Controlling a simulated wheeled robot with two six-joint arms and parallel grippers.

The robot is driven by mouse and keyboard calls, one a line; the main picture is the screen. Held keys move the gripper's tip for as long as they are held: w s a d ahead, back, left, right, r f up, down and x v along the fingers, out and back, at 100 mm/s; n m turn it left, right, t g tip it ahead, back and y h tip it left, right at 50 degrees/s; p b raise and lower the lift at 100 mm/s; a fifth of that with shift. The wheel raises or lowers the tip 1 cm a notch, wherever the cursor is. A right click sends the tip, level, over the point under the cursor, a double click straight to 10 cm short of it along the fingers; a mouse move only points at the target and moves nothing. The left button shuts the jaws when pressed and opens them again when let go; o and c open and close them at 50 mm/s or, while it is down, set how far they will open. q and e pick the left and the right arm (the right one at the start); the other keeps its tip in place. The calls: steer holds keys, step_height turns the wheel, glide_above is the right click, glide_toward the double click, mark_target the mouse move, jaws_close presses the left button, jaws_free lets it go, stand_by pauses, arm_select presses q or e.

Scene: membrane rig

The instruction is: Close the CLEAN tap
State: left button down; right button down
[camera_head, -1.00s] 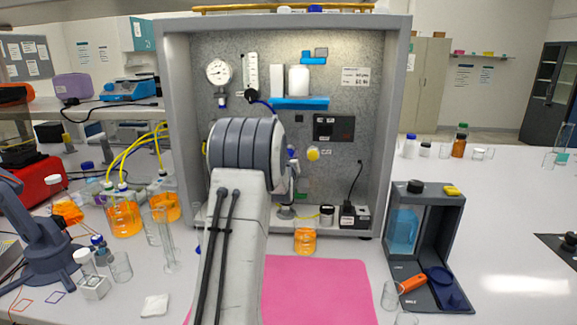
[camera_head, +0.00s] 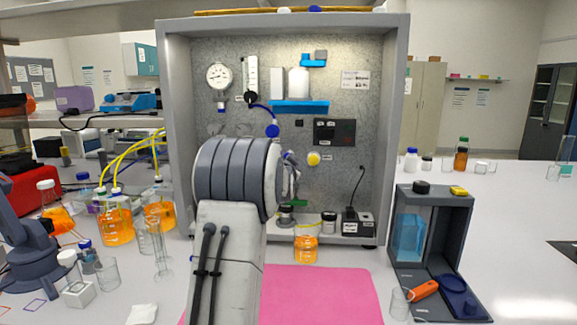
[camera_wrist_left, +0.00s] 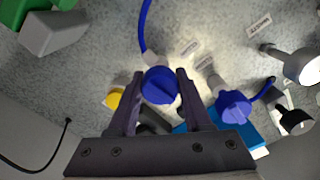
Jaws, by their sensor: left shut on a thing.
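My left gripper (camera_wrist_left: 159,100) is shut on a blue tap knob (camera_wrist_left: 159,85) on the grey metal panel, one finger on each side of it. A blue tube runs from this tap. A second blue knob (camera_wrist_left: 233,106) sits beside it, clear of the fingers; it also shows above my arm in the head view (camera_head: 272,131). In the head view my left arm covers most of the gripper, and the held knob is only partly seen at its right edge. The small labels near the knobs are too blurred to read, so I cannot tell which is marked CLEAN. My right gripper is out of view.
A yellow knob (camera_head: 313,159) is close to the held tap. A gauge (camera_head: 218,76) and a flow meter (camera_head: 250,78) are on the panel. An orange-filled jar (camera_head: 305,249) stands below, behind the pink mat (camera_head: 322,293). A dark stand (camera_head: 465,215) is at the right.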

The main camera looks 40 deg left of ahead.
arm_select(q)
steer(key=shift+f+m+b, duration=0.1)
steer(key=shift+m+b, duration=0.2)
steer(key=shift+m, duration=0.7)
steer(key=shift+c, duration=1.6)
jaws_free()
steer(key=b+v, duration=0.2)
steer(key=v, duration=0.8)
steer(key=shift+s+d, duration=0.2)
steer(key=shift+s, duration=0.05)
